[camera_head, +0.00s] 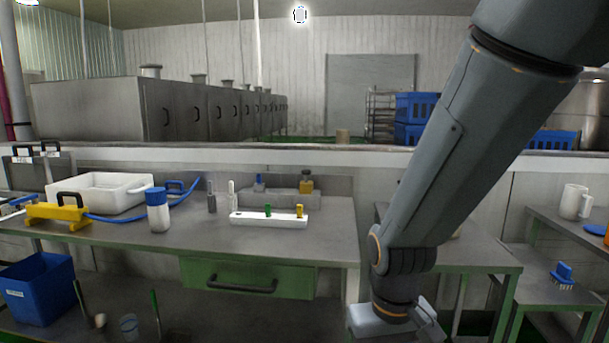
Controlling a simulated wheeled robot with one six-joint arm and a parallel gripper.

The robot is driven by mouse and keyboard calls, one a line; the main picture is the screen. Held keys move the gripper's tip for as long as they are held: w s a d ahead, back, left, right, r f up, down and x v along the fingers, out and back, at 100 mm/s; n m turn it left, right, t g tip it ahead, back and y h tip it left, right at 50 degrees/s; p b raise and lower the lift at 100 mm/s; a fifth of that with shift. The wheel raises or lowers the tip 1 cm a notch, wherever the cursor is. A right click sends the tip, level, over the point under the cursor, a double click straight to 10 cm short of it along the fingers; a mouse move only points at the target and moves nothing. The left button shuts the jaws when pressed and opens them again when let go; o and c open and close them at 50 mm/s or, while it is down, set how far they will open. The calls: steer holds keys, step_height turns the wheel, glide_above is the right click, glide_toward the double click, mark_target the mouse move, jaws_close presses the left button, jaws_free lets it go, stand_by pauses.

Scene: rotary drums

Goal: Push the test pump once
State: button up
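A low yellow device with a black handle (57,216) stands on the left part of the metal workbench (195,258); it looks like the test pump. A blue hose (128,217) runs from it along the bench and rises toward the back wall. My arm comes down from the upper right. My gripper (395,326) is at the bottom edge, right of the bench's drawer and far from the yellow device. Its fingers are not clearly shown, so I cannot tell whether it is open or shut.
A white tub (100,194), a blue-capped bottle (158,214) and a white strip with green and yellow plugs (268,219) occupy the bench. A green drawer (248,277) hangs under it. A blue bin (38,289) is at lower left. More benches stand right.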

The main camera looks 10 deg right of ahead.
steer(key=shift+c, duration=0.2)
jaws_close()
stand_by(1.7)
